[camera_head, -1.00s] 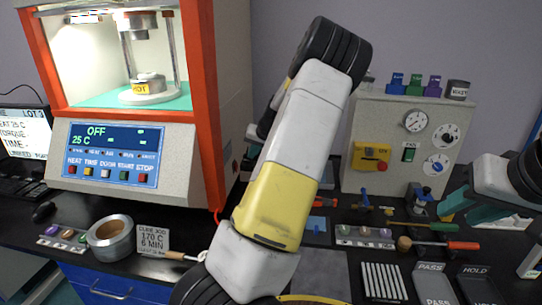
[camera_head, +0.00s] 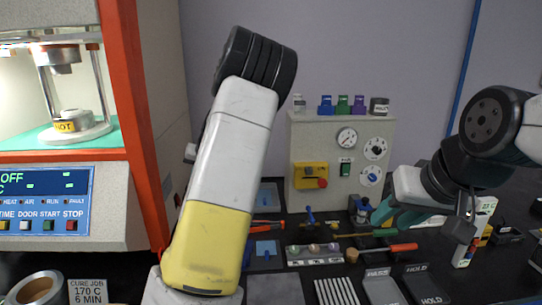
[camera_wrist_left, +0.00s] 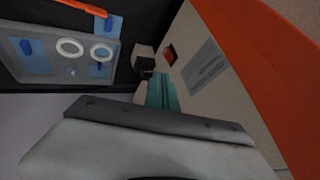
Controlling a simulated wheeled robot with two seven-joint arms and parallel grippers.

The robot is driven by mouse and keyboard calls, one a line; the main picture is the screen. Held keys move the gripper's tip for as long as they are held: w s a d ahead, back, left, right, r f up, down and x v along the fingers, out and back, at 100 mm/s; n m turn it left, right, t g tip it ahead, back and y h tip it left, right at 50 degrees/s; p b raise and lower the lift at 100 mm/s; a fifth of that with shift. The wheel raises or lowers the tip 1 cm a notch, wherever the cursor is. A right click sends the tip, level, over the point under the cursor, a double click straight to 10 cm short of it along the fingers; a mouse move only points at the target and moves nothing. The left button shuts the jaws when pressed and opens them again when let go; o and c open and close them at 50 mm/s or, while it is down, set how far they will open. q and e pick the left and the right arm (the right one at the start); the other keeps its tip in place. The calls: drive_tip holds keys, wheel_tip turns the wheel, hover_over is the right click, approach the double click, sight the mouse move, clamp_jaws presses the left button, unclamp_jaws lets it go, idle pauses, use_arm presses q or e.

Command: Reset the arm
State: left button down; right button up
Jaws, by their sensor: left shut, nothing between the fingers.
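My left arm, white and yellow with a black ribbed joint, rises through the middle of the head view; its gripper is hidden there. In the left wrist view the teal fingers of my left gripper (camera_wrist_left: 162,93) show beyond the grey wrist edge, shut and empty, beside a beige machine side with an orange edge. My right arm comes in from the right of the head view. My right gripper (camera_head: 394,214), also teal, hangs above the bench, in front of and right of the grey gauge panel (camera_head: 334,208). Its finger gap is unclear, and I see nothing held.
The orange-framed rheometer (camera_head: 139,120) stands left, close to my left arm. A metal tape-like roll (camera_head: 36,288) and a cure job card (camera_head: 88,291) are before it. Tools, a sample strip (camera_head: 314,262) and pass and hold trays crowd the bench. A tray (camera_wrist_left: 34,66) lies near my left wrist.

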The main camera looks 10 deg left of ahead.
use_arm(q)
drive_tip(key=s+d+r+m+t+h, duration=0.1)
drive_tip(key=s+d+r+h, duration=0.2)
drive_tip(key=s+d, duration=0.5)
drive_tip(key=s+d+r+m+t+h, duration=0.1)
drive_tip(key=s+d+r, duration=0.4)
drive_tip(key=s, duration=0.8)
drive_tip(key=s+d+r+m+h, duration=0.3)
drive_tip(key=s+d+r+h, duration=0.1)
drive_tip(key=s+d, duration=0.6)
drive_tip(key=shift+s+d+t+h, duration=0.15)
drive_tip(key=shift+d+t+h, duration=0.2)
drive_tip(key=shift+d, duration=0.55)
